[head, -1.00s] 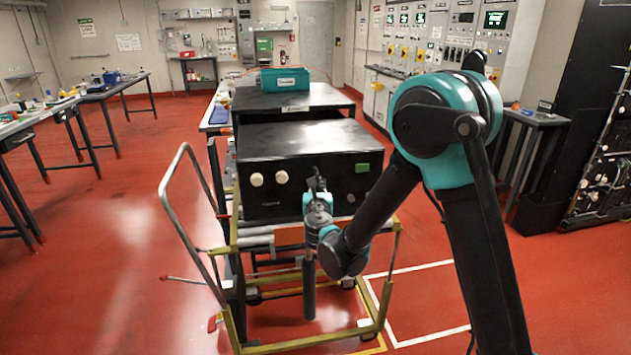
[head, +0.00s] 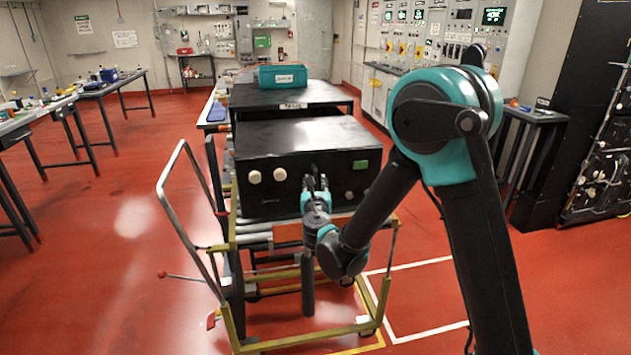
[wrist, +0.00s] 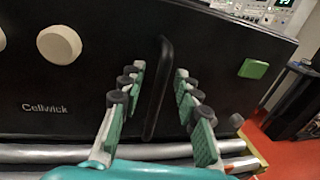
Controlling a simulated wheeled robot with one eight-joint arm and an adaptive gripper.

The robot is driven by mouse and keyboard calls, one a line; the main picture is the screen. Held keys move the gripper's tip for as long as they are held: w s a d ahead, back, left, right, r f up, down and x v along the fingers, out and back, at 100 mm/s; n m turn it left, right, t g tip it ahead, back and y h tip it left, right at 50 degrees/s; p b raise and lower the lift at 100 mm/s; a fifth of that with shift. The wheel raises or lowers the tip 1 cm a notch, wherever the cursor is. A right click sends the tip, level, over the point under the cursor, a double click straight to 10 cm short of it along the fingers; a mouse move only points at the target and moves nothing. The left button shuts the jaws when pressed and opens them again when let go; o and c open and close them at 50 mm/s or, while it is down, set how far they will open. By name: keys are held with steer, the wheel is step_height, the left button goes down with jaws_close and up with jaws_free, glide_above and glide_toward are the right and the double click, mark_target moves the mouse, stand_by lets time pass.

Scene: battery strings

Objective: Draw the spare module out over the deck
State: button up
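The spare module appears to be the black box (head: 290,146) marked Cellwick, with two cream knobs and a green block on its front face. The wrist view shows its front (wrist: 60,85) and a black upright handle (wrist: 158,88). My gripper (head: 316,182) is at this front face, right of the knobs. In the wrist view my gripper (wrist: 158,82) is open, with one finger on each side of the handle and visible gaps to both. The deck is a yellow-framed trolley (head: 231,318) with grey rollers (wrist: 70,152) just below the module's front.
A bent metal push bar (head: 168,190) rises at the trolley's left. Behind the module is another black unit (head: 330,95) with a teal crate (head: 283,77) on top. A small table (head: 530,117) stands right. Red floor is open at left.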

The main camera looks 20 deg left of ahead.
steer(key=v, duration=1.1)
steer(key=shift+d, duration=0.1)
steer(key=w+d+f+m+g+h, duration=0.25)
steer(key=d+m, duration=0.45)
steer(key=d, duration=0.4)
steer(key=w+d+f+m+g+h, duration=0.15)
steer(key=d+m+h, duration=0.25)
steer(key=d+m, duration=0.5)
steer(key=w+d+f+m+g+h, duration=0.1)
steer(key=d+f+m+g+h, duration=0.2)
steer(key=d, duration=1)
steer(key=s+d+f+m+g+y, duration=0.1)
steer(key=s+d+f+m+g, duration=0.2)
steer(key=s+d+m, duration=0.3)
steer(key=s+d+f+m+g+y, duration=0.2)
steer(key=s+d+m, duration=0.3)
steer(key=s+m, duration=0.7)
steer(key=shift+s+d+f+m+g, duration=0.2)
steer(key=shift+d+f+m+g, duration=0.35)
steer(key=shift+m, duration=0.95)
steer(key=shift+a+f, duration=0.1)
steer(key=shift+f, duration=0.05)
